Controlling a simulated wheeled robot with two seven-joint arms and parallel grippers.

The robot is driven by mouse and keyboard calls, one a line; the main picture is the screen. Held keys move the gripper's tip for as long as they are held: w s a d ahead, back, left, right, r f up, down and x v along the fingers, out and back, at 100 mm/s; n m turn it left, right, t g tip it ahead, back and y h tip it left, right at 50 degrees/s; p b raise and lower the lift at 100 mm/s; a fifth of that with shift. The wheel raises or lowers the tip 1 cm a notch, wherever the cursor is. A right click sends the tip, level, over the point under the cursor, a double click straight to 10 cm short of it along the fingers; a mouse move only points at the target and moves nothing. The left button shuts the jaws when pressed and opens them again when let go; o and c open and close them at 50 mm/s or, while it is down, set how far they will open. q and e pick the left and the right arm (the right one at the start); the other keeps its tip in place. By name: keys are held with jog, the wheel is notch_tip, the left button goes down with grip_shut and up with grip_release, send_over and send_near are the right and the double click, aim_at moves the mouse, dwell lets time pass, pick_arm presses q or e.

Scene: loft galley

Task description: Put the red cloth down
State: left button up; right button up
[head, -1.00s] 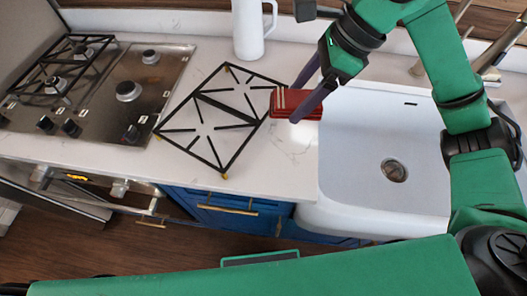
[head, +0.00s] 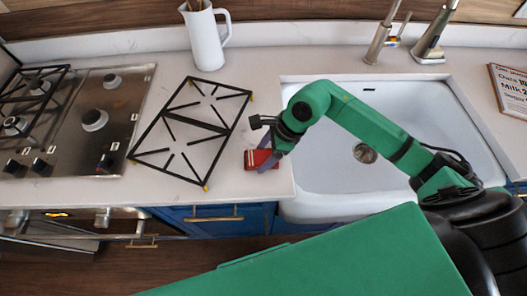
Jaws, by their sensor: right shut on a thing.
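The red cloth (head: 251,160) is a small folded bundle with a pale stripe, in the head view at the counter strip between the loose grate and the sink. My right gripper (head: 266,158) comes from above and is shut on it, the purple fingers crossing it. The cloth is at or just above the counter top (head: 230,188); I cannot tell if it touches. My left gripper is not in view.
A black pan grate (head: 205,127) lies on the counter to the left, close to the cloth. The white sink (head: 330,180) opens just to the right. A white jug (head: 207,42) with utensils stands behind. The hob (head: 90,150) is at far left. A lettered board (head: 509,92) is at right.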

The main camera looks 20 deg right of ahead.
jog(key=shift+f, duration=0.1)
jog(key=o, duration=0.8)
jog(key=shift+a+f+b, duration=0.1)
jog(key=shift+b, duration=0.2)
jog(key=o, duration=0.3)
jog(key=shift+o, duration=0.2)
jog(key=shift+r, duration=0.2)
jog(key=b+v, duration=0.3)
jog(key=v, duration=0.9)
